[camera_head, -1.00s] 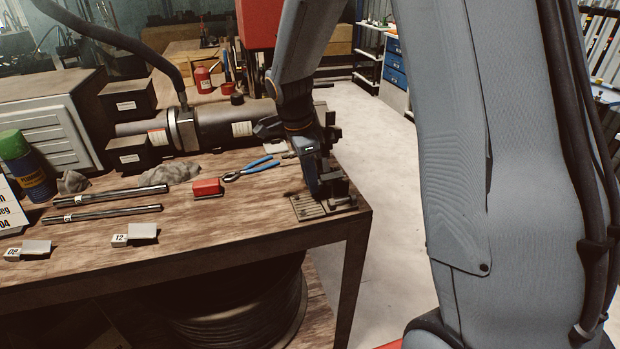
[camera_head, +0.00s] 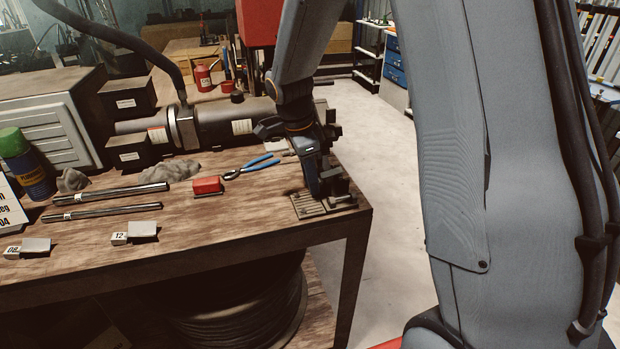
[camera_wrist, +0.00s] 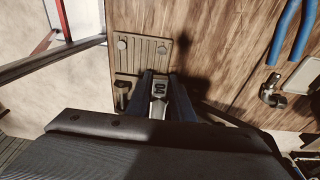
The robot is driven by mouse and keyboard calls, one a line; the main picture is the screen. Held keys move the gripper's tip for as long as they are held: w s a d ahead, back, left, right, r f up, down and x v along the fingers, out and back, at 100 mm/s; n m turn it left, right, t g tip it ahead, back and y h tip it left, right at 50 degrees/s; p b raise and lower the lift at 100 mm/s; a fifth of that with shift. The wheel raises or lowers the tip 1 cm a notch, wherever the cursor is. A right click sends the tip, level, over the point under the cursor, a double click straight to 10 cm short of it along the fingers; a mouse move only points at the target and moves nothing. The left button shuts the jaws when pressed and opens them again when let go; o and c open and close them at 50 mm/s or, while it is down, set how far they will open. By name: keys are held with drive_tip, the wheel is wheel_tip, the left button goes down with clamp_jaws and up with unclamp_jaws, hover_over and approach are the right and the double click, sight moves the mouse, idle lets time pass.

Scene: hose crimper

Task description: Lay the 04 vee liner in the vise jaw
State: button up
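My gripper (camera_head: 314,192) points down at the small vise (camera_head: 340,192) on the table's right corner. In the wrist view the two fingers (camera_wrist: 162,84) stand on either side of a small light metal piece with a dark-marked tag (camera_wrist: 158,88). It appears to be the 04 vee liner, though its number is not clearly legible. The fingers look closed on it. The piece is low, by the vise's grooved base plate (camera_wrist: 145,52). The fingers and wrist hide its lower part, so I cannot tell whether it rests in the jaw. In the head view the liner is hidden.
Liners tagged 08 (camera_head: 36,246) and 12 (camera_head: 143,230) lie at the table's front. Two metal rods (camera_head: 110,193), a red block (camera_head: 207,185) and blue-handled pliers (camera_head: 252,167) lie left of the vise. A crimper cylinder (camera_head: 235,122) lies behind.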

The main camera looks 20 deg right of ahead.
drive_tip(key=o, duration=0.3)
drive_tip(key=shift+f, duration=0.1)
drive_tip(key=shift+o, duration=0.4)
drive_tip(key=shift+w+r, duration=0.1)
drive_tip(key=shift+r, duration=0.1)
wheel_tip(320, 180, up, 7)
drive_tip(key=a+b, duration=0.1)
drive_tip(key=b, duration=0.1)
drive_tip(key=s+f+n, duration=0.1)
drive_tip(key=s+n, duration=0.1)
drive_tip(key=n, duration=0.1)
drive_tip(key=s+f+n, duration=0.1)
drive_tip(key=s+n, duration=0.2)
drive_tip(key=s+f+n+y, duration=0.1)
drive_tip(key=s+f+n, duration=0.1)
drive_tip(key=s, duration=0.1)
drive_tip(key=shift+s+d+n+t, duration=0.15)
drive_tip(key=shift+n+t, duration=0.15)
drive_tip(key=shift+n, duration=0.1)
drive_tip(key=s+f+n+y, duration=0.1)
drive_tip(key=s+f+n, duration=0.3)
drive_tip(key=s+n, duration=0.5)
drive_tip(key=shift+d+t, duration=0.2)
drive_tip(key=shift+t, duration=0.2)
